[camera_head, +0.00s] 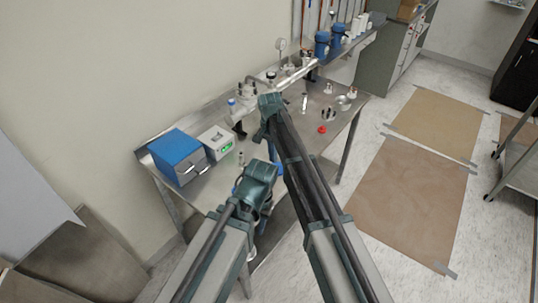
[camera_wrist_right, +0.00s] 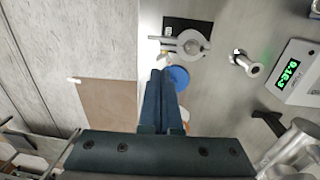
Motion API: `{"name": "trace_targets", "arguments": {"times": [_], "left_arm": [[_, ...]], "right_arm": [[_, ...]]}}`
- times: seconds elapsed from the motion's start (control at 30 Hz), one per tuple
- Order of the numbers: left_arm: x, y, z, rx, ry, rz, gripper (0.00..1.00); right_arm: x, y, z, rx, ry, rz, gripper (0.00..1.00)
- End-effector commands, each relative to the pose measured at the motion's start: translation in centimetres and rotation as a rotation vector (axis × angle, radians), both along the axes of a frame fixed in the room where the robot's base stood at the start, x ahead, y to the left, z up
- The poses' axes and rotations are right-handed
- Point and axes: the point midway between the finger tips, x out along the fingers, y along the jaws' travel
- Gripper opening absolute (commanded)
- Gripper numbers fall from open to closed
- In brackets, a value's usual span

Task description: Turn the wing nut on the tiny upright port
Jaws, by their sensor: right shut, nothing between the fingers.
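My right gripper (camera_wrist_right: 160,74) is shut and empty in the right wrist view, its blue fingers pointing up the picture. A metal ring-shaped clamp (camera_wrist_right: 192,42) lies just beyond the fingertips, apart from them, over a black square. A small piece at its left side (camera_wrist_right: 163,54) may be the wing nut; it is too small to tell. A short flanged metal port (camera_wrist_right: 246,63) stands to the right; it also shows small in the head view (camera_head: 241,158). In the head view the right fingers (camera_head: 273,152) are partly hidden by my arms. My left wrist hides its fingertips.
A blue disc (camera_wrist_right: 178,77) lies beside the right fingertips. A white box with a green display (camera_wrist_right: 299,72) and a blue box (camera_head: 177,157) stand on the steel table (camera_head: 311,131). Metal piping (camera_head: 297,77) runs behind.

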Motion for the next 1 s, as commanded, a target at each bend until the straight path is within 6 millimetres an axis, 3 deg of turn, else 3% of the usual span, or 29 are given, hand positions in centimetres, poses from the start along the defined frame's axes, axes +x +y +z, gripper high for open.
{"name": "trace_targets", "arguments": {"times": [0.03, 0.6, 0.93, 1.0], "left_arm": [[0.0, 0.0, 1.4, 0.000, 0.000, 0.000, 0.38], [0.0, 0.0, 9.9, -0.001, 0.000, 0.004, 0.38], [0.0, 0.0, 11.1, -0.002, 0.000, 0.009, 0.38], [0.0, 0.0, 10.5, -0.002, 0.000, 0.009, 0.38]], "right_arm": [[-0.3, -0.6, 1.4, 0.000, 0.000, -0.001, 0.00], [-0.4, -1.0, 9.9, 0.000, 0.000, 0.001, 0.00], [-0.5, -1.1, 11.1, 0.000, 0.000, 0.002, 0.00], [-1.7, -1.3, 10.6, 0.000, 0.001, 0.027, 0.00]]}}
